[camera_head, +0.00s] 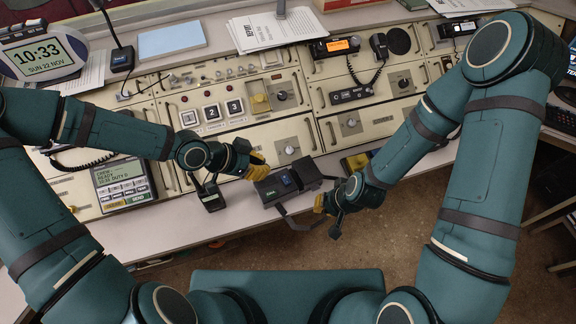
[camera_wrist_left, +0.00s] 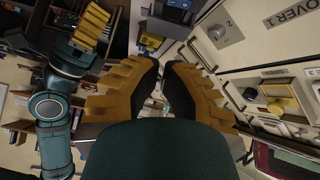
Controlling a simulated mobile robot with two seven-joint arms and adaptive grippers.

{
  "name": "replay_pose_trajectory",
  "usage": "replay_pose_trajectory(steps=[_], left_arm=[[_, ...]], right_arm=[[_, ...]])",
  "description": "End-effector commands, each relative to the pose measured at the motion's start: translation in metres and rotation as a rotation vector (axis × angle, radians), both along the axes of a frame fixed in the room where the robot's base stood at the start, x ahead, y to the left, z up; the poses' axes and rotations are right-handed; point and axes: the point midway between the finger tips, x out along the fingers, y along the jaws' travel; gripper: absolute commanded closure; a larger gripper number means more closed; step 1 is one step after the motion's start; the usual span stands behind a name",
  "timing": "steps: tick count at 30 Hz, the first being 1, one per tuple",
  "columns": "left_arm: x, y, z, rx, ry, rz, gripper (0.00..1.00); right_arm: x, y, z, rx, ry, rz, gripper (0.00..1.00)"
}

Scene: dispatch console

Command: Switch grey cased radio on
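A dark grey cased unit (camera_head: 285,183), which looks like the grey cased radio, lies at the front edge of the desk with a blue patch on top. Part of a dark case with blue on it shows at the top of the left wrist view (camera_wrist_left: 178,10). My left gripper (camera_head: 258,166) is just left of and behind the unit. In the left wrist view my left gripper (camera_wrist_left: 165,68) has a narrow gap between its yellow fingers with nothing held. My right gripper (camera_head: 320,203) is to the unit's right, low near the desk edge; its finger gap is unclear.

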Motion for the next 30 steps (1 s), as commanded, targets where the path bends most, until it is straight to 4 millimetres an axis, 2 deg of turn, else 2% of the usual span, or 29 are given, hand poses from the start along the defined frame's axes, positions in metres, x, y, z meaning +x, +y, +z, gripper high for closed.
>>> replay_pose_trajectory(steps=[16, 30], left_arm=[[0.002, -0.002, -0.002, 0.003, -0.011, -0.008, 1.0], [0.014, -0.04, -0.041, 0.004, -0.012, -0.012, 1.0]], right_arm=[[0.0, 0.0, -0.003, 0.0, 0.001, 0.0, 1.0], [-0.008, 0.002, -0.034, 0.003, 0.02, 0.015, 1.0]])
